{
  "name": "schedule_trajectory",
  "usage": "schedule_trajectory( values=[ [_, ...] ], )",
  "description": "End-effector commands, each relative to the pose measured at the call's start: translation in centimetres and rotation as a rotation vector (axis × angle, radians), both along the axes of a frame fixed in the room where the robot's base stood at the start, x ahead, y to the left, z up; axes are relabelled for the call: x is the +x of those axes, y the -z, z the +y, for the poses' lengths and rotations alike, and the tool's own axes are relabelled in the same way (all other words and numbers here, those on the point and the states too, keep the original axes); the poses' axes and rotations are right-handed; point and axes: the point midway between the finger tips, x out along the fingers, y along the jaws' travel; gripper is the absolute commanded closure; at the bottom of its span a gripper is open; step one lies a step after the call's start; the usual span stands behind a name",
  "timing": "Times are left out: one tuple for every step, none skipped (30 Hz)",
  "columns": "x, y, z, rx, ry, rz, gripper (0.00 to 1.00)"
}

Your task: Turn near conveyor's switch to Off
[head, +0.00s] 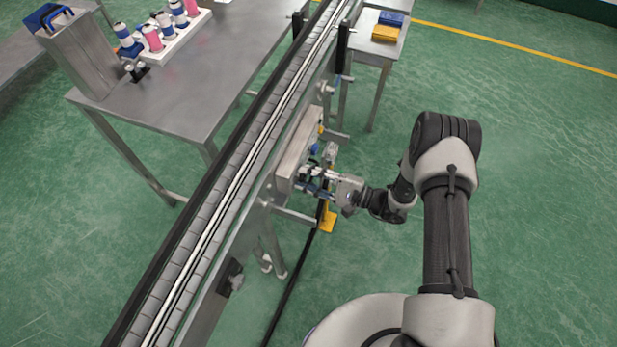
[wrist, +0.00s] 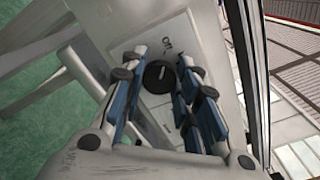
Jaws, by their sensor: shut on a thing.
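The near conveyor's switch is a black round knob (wrist: 160,77) on a pale control box (wrist: 195,30), with a small dark label just above it in the wrist view. A short light mark shows on the knob, but I cannot tell which setting it points to. My gripper (wrist: 161,67) has its blue-padded fingers on either side of the knob, shut on it. In the head view my gripper (head: 304,180) is at the right side of the control box (head: 296,148), and the knob is hidden there.
The conveyor (head: 215,195) runs diagonally beside my arm. A steel table (head: 190,82) at left holds a white rack (head: 187,38) with bottles. A small table with blue (head: 391,18) and yellow (head: 386,33) items stands behind. The green floor at right is clear.

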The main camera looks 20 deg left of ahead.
Motion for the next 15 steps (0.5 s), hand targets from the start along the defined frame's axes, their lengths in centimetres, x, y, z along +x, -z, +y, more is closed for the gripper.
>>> schedule_trajectory(
  values=[
    [-0.02, 0.01, 0.0, -0.001, -0.001, 0.0, 0.95],
    [-0.02, 0.01, 0.0, -0.001, -0.001, 0.0, 0.95],
    [-0.02, 0.01, 0.01, -0.001, -0.001, 0.0, 0.7],
    [-0.02, 0.01, 0.01, 0.0, 0.0, 0.0, 0.68],
    [-0.01, 0.02, 0.01, 0.0, 0.0, 0.0, 0.66],
    [-0.02, 0.01, 0.01, 0.0, 0.0, 0.0, 0.63],
    [-0.01, 0.0, 0.01, 0.0, 0.0, 0.0, 0.61],
    [-0.01, 0.01, 0.0, 0.0, 0.0, 0.0, 0.59],
    [-0.01, 0.01, 0.0, 0.0, 0.0, 0.0, 0.57],
    [-0.01, 0.01, 0.0, 0.0, 0.0, 0.0, 0.55],
    [-0.01, 0.01, 0.0, 0.0, 0.0, 0.001, 0.53],
    [-0.01, 0.01, 0.0, 0.0, 0.0, 0.001, 0.51],
    [0.0, 0.0, 0.0, 0.0, 0.0, 0.001, 0.51],
    [0.0, 0.0, 0.0, 0.0, 0.0, 0.001, 0.51],
    [0.0, 0.0, 0.0, 0.0, 0.0, 0.001, 0.51]
  ],
)
